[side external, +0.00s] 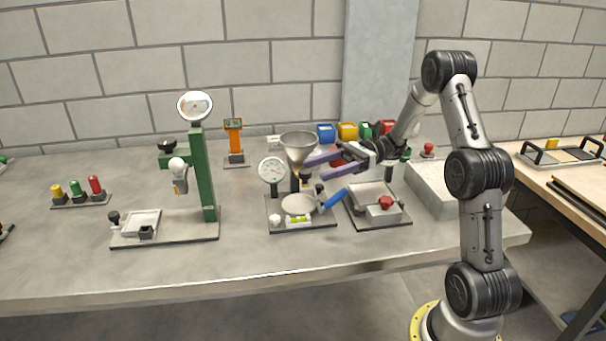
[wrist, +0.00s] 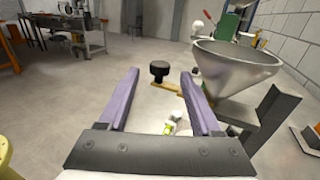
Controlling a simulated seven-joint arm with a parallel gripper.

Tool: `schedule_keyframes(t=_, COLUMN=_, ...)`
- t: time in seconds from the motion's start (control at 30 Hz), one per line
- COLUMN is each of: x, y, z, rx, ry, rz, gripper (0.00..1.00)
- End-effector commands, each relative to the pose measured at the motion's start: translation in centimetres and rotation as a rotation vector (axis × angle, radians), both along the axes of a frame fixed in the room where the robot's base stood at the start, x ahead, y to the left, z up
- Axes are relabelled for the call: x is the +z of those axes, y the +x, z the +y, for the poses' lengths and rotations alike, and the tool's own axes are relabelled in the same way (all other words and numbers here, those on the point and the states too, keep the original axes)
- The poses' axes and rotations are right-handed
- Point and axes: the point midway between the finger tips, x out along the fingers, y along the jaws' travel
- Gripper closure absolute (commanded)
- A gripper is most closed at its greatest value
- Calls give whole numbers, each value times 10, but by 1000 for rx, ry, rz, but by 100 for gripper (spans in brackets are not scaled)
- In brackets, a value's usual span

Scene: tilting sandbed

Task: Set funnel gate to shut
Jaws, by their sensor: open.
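A grey metal funnel (side external: 299,142) stands on a small base plate at the middle of the bench. It also shows large at the right of the wrist view (wrist: 237,68). A brass-coloured gate lever (wrist: 166,86) reaches out from under the funnel and carries a black round knob (wrist: 158,69). My gripper (side external: 316,169) is open, its two purple fingers reaching left beside the funnel's lower part. In the wrist view the knob appears between the fingertips (wrist: 158,74), with nothing gripped. I cannot tell whether the knob lies beyond the tips or between them.
A dial gauge (side external: 272,170) stands left of the funnel. A blue handle (side external: 335,197) and a box with a red knob (side external: 384,206) are at its right. A green column with a dial (side external: 203,172) is farther left. Coloured bins (side external: 347,132) stand behind. The front bench strip is clear.

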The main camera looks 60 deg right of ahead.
Motion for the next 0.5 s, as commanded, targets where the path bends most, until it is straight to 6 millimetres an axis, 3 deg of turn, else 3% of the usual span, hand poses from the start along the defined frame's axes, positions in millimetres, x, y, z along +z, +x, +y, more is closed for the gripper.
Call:
schedule_keyframes(t=0.2, x=-1, y=-15, z=-38, rx=-2, ry=0, rz=1, gripper=34)
schedule_keyframes(t=0.5, x=0, y=-23, z=-55, rx=1, ry=0, rz=1, gripper=34)
